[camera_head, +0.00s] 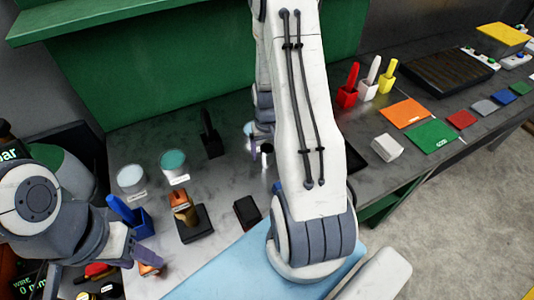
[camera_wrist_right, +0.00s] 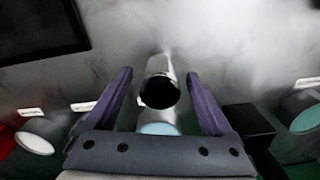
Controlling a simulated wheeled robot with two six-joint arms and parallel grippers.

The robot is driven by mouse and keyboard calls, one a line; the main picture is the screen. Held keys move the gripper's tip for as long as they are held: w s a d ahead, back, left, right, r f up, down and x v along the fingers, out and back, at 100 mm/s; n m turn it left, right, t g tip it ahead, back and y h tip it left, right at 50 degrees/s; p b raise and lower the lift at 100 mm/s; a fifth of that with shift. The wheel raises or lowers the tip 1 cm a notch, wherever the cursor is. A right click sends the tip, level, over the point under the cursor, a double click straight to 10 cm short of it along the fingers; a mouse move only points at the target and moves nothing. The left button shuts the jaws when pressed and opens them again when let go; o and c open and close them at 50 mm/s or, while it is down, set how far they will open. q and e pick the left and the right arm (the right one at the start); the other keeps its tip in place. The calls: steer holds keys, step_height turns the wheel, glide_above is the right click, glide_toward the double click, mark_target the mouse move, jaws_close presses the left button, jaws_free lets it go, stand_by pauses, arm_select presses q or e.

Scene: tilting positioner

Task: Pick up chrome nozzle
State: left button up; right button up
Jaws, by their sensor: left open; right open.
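The chrome nozzle (camera_wrist_right: 161,67) is a shiny cylinder with a dark round opening. In the right wrist view it lies between the two purple fingers of my right gripper (camera_wrist_right: 159,76), which are open with a gap on both sides. In the head view the nozzle (camera_head: 267,149) shows partly, beside my right gripper (camera_head: 262,144); my right arm hides much of that area. My left gripper (camera_head: 134,256) is open at the lower left, away from the nozzle, near an orange-brown block.
Two round containers, white (camera_head: 131,178) and teal (camera_head: 173,161), stand left of the right gripper. A black holder (camera_head: 211,143), a blue holder (camera_head: 143,222) and a brown-topped stand (camera_head: 193,226) are nearby. Colored mats (camera_head: 434,136) and red, white and yellow holders lie right.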

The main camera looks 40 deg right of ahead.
steer(key=shift+f, duration=0.85)
jaws_close()
